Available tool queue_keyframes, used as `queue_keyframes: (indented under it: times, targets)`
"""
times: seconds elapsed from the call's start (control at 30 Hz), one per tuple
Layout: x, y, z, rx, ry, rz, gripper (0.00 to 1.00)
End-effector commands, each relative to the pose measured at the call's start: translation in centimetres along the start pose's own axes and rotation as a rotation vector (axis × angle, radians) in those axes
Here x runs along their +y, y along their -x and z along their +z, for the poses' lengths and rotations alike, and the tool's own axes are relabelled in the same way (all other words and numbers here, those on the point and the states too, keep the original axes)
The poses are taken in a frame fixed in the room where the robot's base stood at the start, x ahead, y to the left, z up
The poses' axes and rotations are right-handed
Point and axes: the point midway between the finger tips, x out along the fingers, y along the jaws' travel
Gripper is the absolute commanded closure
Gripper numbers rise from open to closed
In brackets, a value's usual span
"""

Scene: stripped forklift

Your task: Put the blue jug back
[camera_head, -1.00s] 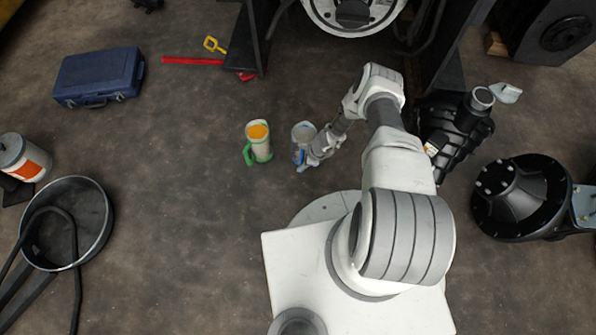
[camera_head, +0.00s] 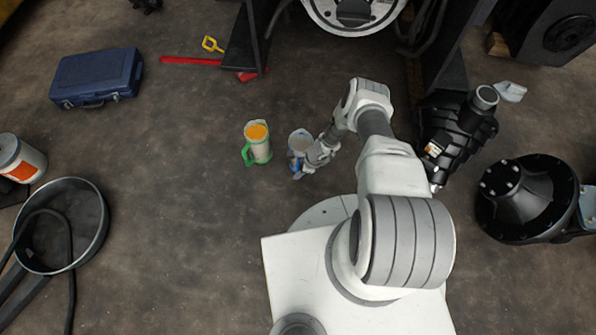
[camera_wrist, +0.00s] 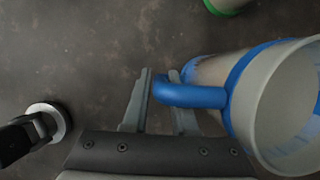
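The blue jug (camera_head: 299,142) is a pale jug with a blue rim band and handle, open end up, just right of the green-handled jug in the head view. In the wrist view the blue jug (camera_wrist: 248,85) fills the right side, and its blue handle reaches left between the fingers. My gripper (camera_wrist: 162,95) has one finger on each side of that handle and looks closed on it. In the head view my gripper (camera_head: 308,166) is at the jug's lower right side. I cannot tell whether the jug's base touches the floor.
The green-handled jug (camera_head: 257,144) with orange contents stands close on the left. A blue case (camera_head: 97,77), red bar (camera_head: 190,61), white canister (camera_head: 20,158) and round black pan (camera_head: 65,222) lie further left. Black machine parts (camera_head: 457,135) are at right. Floor at lower left centre is clear.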

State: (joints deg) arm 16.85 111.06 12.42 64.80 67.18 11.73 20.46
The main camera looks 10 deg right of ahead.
Motion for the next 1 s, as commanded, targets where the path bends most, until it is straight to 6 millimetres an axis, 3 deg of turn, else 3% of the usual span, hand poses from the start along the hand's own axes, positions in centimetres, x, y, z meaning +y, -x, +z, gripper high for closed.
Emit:
queue_keyframes:
  times: [0.03, 0.1, 0.13, 0.5, 1.0]
  targets:
    - [0.0, 0.0, 0.0, 0.0, -0.001, 0.0, 0.63]
    - [0.0, 0.0, 0.0, 0.0, -0.001, 0.0, 0.5]
    - [0.0, 0.0, 0.0, 0.0, -0.001, 0.0, 0.49]
    - [0.0, 0.4, 0.2, -0.001, -0.001, 0.0, 0.49]
    - [-0.1, 9.8, 0.3, -0.001, -0.004, -0.001, 0.49]
